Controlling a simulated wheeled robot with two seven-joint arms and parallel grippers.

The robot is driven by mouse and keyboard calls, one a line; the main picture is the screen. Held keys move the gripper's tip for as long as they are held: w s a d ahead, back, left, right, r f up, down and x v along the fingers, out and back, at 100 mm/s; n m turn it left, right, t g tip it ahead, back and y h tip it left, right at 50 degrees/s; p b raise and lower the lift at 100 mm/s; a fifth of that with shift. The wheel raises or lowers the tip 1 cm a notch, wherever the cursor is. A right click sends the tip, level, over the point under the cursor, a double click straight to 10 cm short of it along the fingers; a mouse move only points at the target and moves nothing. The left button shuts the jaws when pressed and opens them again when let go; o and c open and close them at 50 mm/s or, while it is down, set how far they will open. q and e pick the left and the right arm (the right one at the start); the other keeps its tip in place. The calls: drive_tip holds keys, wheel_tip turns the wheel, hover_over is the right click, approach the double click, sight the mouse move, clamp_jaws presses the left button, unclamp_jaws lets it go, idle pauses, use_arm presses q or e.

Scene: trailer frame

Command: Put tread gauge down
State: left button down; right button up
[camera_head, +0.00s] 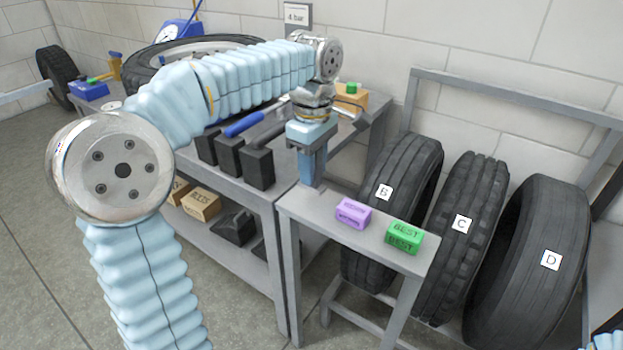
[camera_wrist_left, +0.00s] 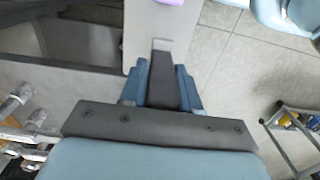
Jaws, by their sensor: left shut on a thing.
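My left gripper (camera_head: 312,168) points down over the left end of a small grey side table (camera_head: 385,240). In the left wrist view my left gripper (camera_wrist_left: 162,82) is shut on the tread gauge (camera_wrist_left: 163,78), a dark grey bar with a pale tip, held between its blue fingers. The tip lies over the grey table top (camera_wrist_left: 152,25); I cannot tell whether it touches. In the head view the gauge is hidden by the gripper. My right gripper is not in view.
A purple block (camera_head: 353,213) and a green BEST block (camera_head: 404,237) stand on the side table, right of the gripper. Tyres B (camera_head: 415,165), C (camera_head: 462,225) and D (camera_head: 530,260) lean in a rack behind. A workbench with black holders (camera_head: 258,167) is on the left.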

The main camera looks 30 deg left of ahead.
use_arm(q)
drive_tip(key=shift+w+a+f, duration=0.1)
drive_tip(key=shift+a+f, duration=0.05)
drive_tip(key=shift+f, duration=0.85)
drive_tip(key=shift+w+a+f, duration=0.1)
drive_tip(key=shift+a+f, duration=0.05)
drive_tip(key=shift+f, duration=0.8)
drive_tip(key=c, duration=0.8)
unclamp_jaws()
drive_tip(key=shift+f+b, duration=0.1)
drive_tip(key=shift+b, duration=0.2)
wheel_tip(320, 180, up, 12)
drive_tip(key=shift+r+p, duration=0.15)
drive_tip(key=shift+p, duration=1.1)
